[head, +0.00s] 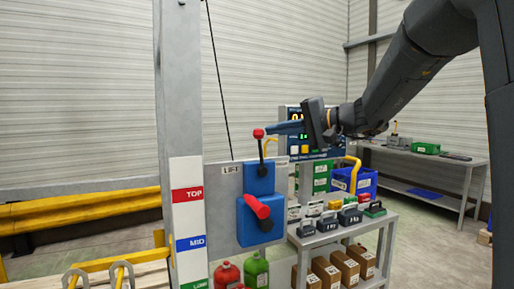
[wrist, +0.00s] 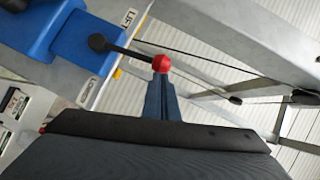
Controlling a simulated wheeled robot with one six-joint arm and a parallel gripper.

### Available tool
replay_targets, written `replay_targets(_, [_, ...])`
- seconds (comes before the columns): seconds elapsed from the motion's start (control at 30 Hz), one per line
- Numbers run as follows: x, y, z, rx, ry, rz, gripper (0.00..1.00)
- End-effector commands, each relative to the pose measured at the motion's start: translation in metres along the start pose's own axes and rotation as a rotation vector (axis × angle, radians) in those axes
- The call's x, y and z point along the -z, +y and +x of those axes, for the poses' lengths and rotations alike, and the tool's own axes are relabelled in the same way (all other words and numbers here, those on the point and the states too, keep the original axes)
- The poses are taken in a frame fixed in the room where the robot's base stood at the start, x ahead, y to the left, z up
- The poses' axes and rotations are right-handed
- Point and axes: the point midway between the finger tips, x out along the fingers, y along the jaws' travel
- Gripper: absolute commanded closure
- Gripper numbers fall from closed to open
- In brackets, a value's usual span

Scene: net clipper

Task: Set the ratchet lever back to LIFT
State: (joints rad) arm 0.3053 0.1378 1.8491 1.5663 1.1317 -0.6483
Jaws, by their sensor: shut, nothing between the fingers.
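The ratchet lever is a black stem with a red ball knob (head: 258,133), rising from a blue housing (head: 259,179) on a grey panel. In the head view it stands nearly upright, leaning slightly left. The LIFT label (head: 231,169) is on the panel left of the housing. In the wrist view the stem points between the LIFT label (wrist: 128,18) and a second label (wrist: 87,91). My gripper (head: 279,128) is shut and empty, its blue fingertips just right of the knob. In the wrist view the fingertips meet the knob's edge; I cannot tell whether they touch.
A red handle (head: 257,207) sticks out of the lower blue housing. A grey post (head: 179,110) with TOP and MID signs stands left. A grey cart (head: 384,222) with weights and boxes is right of the panel, and a display unit (head: 318,142) is behind the gripper.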

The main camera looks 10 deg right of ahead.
Motion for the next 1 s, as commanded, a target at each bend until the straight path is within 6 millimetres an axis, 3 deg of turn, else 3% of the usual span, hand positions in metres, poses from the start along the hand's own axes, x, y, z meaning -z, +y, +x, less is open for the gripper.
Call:
replay_targets(0.4, [-0.020, -0.009, 0.011, -0.162, 0.018, -0.229, 1.00])
replay_targets(1.0, [-0.030, -0.012, 0.018, -0.210, 0.011, -0.295, 1.00])
